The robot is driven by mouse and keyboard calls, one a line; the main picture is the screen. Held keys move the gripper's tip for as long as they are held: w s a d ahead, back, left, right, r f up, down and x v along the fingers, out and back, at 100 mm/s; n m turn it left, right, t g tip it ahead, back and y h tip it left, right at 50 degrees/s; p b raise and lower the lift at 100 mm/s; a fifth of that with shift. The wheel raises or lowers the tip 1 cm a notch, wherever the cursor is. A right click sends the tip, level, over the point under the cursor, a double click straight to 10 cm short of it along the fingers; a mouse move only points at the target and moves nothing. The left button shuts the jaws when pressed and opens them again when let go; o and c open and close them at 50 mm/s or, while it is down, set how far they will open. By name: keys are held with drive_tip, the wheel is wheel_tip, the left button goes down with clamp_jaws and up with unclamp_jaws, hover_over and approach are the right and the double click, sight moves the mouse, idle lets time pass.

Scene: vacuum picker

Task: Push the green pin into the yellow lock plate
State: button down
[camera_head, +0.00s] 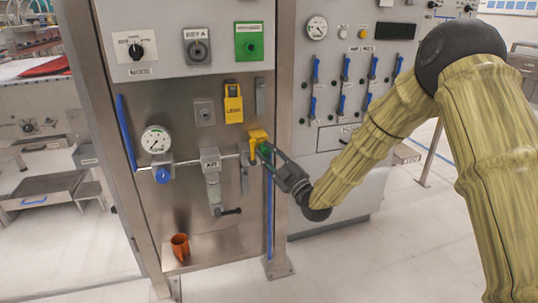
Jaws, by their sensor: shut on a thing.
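My gripper (264,150) reaches in from the right to the end of the horizontal pipe on the steel cabinet. Its fingers are shut on the green pin (266,148), of which only a small green part shows between them. The yellow lock plate (257,135) is a small yellow bracket at the pipe's right end, directly against the fingertips. The pin is at the plate's right side. I cannot tell how deep the pin sits in it, as the fingers hide the contact.
A yellow labelled padlock-shaped piece (233,108) hangs above. A valve with a black handle (212,175), a gauge (156,139) and a blue vertical bar (127,132) are to the left. An orange cup (180,246) stands on the shelf below.

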drive_tip(key=shift+w+a, duration=0.1)
drive_tip(key=shift+w, duration=0.25)
drive_tip(key=c, duration=1.2)
unclamp_jaws()
drive_tip(key=shift+o, duration=0.2)
drive_tip(key=v, duration=0.6)
drive_tip(key=shift+b, duration=0.45)
